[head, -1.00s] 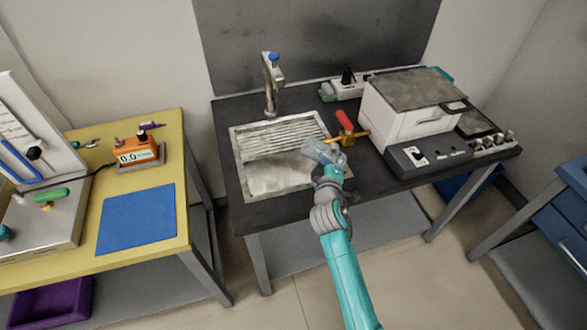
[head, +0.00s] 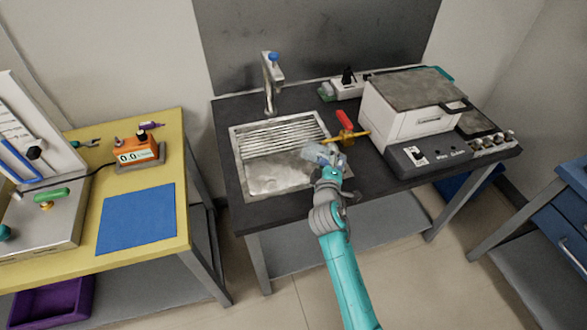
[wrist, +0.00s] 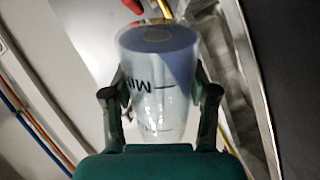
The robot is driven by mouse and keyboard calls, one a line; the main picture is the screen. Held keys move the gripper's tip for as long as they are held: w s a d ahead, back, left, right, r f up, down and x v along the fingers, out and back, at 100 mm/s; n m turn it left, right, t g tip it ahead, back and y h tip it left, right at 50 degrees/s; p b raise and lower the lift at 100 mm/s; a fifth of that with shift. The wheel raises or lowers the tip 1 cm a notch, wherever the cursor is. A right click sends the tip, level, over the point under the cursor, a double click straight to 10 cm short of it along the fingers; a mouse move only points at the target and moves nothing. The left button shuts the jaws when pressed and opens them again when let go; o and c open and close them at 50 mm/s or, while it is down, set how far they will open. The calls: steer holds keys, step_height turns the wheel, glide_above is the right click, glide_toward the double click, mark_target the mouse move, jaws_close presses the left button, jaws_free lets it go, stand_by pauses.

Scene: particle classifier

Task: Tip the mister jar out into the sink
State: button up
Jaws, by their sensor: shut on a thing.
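The mister jar (head: 317,153) is a clear, slightly tapered cup over the right rim of the sink. In the head view it looks tilted, with one end pointing left. In the wrist view the jar (wrist: 160,118) shows dark print, partly cut off, and a bluish round end at the top. My gripper (head: 328,172) is shut on it, with a finger on each side in the wrist view (wrist: 160,100). The sink (head: 240,180) is a metal basin set in the dark bench, with ridges on its far part. I cannot tell whether anything is left in the jar.
A tap (head: 271,85) with a blue top stands behind the sink. A red-handled brass valve (head: 345,125) is close to the jar's right. A white machine (head: 405,118) fills the bench's right side. A yellow table (head: 158,230) stands to the left.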

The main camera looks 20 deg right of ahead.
mark_target(314, 150)
steer(key=shift+f+n, duration=0.1)
steer(key=shift+n, duration=0.3)
steer(key=shift+w+a+f+n, duration=0.15)
steer(key=shift+w+a+n, duration=0.15)
steer(key=shift+a+n, duration=0.4)
stand_by(0.6)
steer(key=shift+w+a+r+n+h+p, duration=0.1)
steer(key=shift+r+n+h+p, duration=0.1)
steer(key=shift+r+n, duration=0.3)
steer(key=shift+a+r+n+h+p, duration=0.1)
steer(key=shift+r+n+p, duration=0.15)
steer(key=shift+n, duration=0.3)
steer(key=shift+w+a+r+n+h+p, duration=0.1)
steer(key=shift+r+n+p, duration=0.1)
steer(key=shift+r+n, duration=0.3)
stand_by(1.2)
steer(key=shift+w+a+r+n+g+h, duration=0.2)
steer(key=shift+a+r+n, duration=0.3)
steer(key=shift+n, duration=0.55)
steer(key=shift+w+a+r+n+g+h, duration=0.15)
steer(key=shift+a+r+n, duration=0.35)
steer(key=shift+n, duration=0.5)
stand_by(1.5)
